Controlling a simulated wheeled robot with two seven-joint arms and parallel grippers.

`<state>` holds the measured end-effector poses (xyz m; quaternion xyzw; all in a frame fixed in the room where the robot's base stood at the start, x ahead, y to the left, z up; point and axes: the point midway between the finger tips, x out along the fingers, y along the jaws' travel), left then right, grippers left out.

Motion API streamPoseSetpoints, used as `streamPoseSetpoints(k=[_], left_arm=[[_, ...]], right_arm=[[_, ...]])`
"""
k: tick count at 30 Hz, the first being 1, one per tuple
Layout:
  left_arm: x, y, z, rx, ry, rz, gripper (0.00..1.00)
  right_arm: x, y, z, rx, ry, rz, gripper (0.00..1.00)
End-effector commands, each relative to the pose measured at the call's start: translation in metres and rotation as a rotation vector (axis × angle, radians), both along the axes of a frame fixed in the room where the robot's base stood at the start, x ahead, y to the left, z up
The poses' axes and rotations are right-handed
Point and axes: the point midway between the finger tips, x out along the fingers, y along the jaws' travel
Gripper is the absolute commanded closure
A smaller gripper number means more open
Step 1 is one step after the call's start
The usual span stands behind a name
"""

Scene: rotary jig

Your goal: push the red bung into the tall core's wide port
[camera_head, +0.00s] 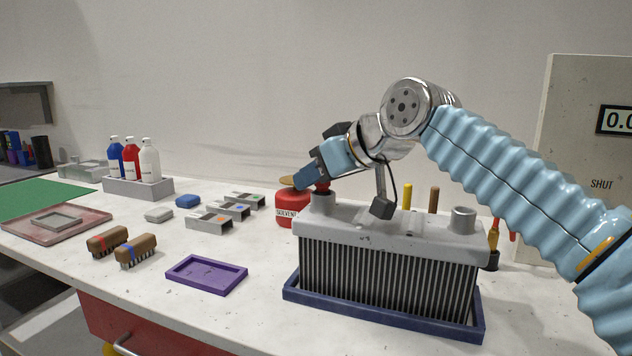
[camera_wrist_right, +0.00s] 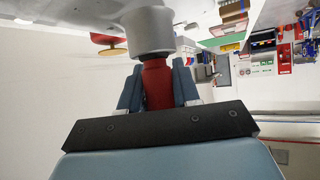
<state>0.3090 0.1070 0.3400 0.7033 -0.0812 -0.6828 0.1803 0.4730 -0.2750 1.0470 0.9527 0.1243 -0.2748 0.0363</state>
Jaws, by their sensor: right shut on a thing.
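The tall core (camera_head: 390,270) has dark upright fins and a grey top tank, and stands upright in a blue tray (camera_head: 380,318). One round port (camera_head: 322,200) rises at the left end of its top and another port (camera_head: 464,216) at the right end. My right gripper (camera_head: 318,182) is shut on the red bung (camera_head: 323,187) over the left-end port. In the right wrist view, the bung (camera_wrist_right: 157,84) sits between the fingertips (camera_wrist_right: 158,88), its end meeting the port's rim (camera_wrist_right: 149,32). How deep it sits is hidden. My left gripper is not in view.
A red solvent can (camera_head: 291,208) stands just behind and left of the core. An empty purple tray (camera_head: 206,274) and two brushes (camera_head: 137,250) lie to the left. Screwdrivers (camera_head: 494,238) stand at the right. The bench's front middle is clear.

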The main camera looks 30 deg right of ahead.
Motion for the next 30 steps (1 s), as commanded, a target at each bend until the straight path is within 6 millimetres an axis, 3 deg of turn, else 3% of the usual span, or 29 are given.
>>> streamPoseSetpoints(k=[12, 13, 17, 27, 30], left_arm=[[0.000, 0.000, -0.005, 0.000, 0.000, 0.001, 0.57], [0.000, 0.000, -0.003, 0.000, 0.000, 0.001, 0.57], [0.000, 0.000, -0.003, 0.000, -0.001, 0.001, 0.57], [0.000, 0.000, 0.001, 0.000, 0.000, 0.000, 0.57], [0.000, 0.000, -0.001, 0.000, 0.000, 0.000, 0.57]], right_arm=[[0.000, 0.000, -0.008, 0.000, -0.001, -0.001, 1.00], [0.000, 0.000, -0.006, 0.000, -0.001, -0.001, 0.64], [0.000, 0.000, -0.006, 0.001, 0.000, -0.001, 0.44], [0.000, 0.000, -0.001, 0.001, 0.000, -0.001, 0.43], [-0.009, -0.002, 0.004, 0.000, -0.003, -0.002, 0.43]])
